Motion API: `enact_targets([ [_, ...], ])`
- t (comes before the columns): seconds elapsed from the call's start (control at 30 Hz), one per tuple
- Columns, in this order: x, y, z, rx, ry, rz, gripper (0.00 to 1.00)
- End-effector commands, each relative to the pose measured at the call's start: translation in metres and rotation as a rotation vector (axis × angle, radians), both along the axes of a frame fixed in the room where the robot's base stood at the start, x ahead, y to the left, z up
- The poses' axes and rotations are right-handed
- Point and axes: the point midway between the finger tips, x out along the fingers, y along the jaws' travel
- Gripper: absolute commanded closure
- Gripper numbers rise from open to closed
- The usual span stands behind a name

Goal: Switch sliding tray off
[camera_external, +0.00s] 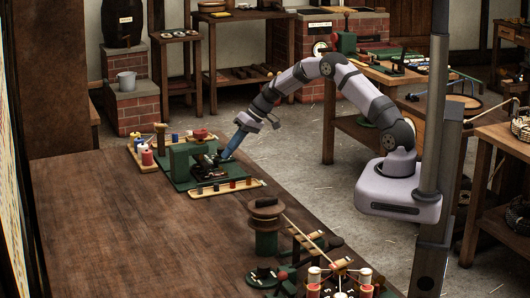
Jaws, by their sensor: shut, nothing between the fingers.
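My gripper (224,156) is at the end of my arm, low over the right side of a green machine (182,156) on the long dark table. It is small in the picture; its fingers are shut and empty. Its tip is close to the dark middle part of the machine; I cannot tell if it touches. The sliding tray and its switch cannot be made out for certain among the small dark parts there. A narrow light-wood strip with coloured pieces (228,188) lies along the machine's front.
Coloured spools (147,157) stand on a board left of the machine. A green stand with a wooden top (265,228) and a cluster of posts and rods (330,278) stand nearer the camera. The table's left part (110,220) is bare.

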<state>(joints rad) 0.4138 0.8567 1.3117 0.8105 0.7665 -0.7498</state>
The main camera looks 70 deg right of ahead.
Motion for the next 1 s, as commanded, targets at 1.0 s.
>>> enact_targets([
  [1.0, -0.057, -0.05, 0.079, -0.002, 0.002, -0.002, 1.0],
])
